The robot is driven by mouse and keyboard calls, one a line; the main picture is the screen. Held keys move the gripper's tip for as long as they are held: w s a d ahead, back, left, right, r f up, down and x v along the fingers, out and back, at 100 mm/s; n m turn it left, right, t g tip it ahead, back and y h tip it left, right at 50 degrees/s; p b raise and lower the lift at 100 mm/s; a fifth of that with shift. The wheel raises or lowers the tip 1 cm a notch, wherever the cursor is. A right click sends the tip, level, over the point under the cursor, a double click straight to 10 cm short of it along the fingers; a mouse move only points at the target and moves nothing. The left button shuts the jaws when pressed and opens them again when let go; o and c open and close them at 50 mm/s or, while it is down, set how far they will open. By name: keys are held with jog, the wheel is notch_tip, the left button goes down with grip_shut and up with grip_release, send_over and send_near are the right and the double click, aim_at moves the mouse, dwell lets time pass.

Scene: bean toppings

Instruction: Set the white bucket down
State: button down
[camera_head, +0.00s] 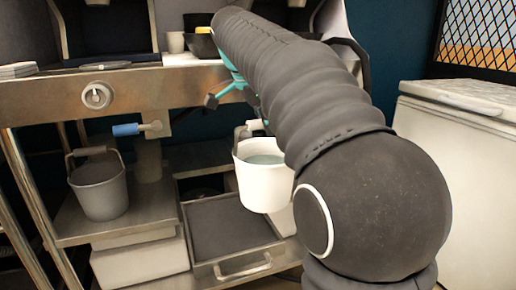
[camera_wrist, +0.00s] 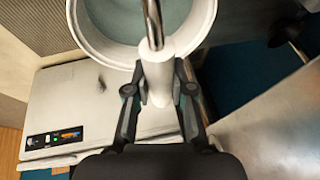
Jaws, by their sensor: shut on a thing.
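In the head view my arm covers most of the gripper and the bucket's right side.
A grey bucket (camera_head: 99,188) stands on the lower metal shelf (camera_head: 75,226) at left. An open drawer (camera_head: 236,226) sticks out below. The metal counter (camera_head: 60,98) runs above.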

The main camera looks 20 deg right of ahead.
jog(key=w+a+f+b, duration=0.1)
jog(key=w+a+f, duration=0.5)
jog(key=a+f, duration=0.3)
jog(key=shift+f, duration=0.55)
jog(key=c, duration=1)
grip_release()
jog(key=shift+a+f, duration=0.1)
jog(key=shift+f, duration=0.05)
jog(key=shift+f+b, duration=0.1)
jog(key=shift+b, duration=0.25)
jog(key=p+v, duration=0.3)
jog(key=v, duration=1.1)
jog(key=shift+s+d, duration=0.25)
jog(key=shift+d, duration=0.1)
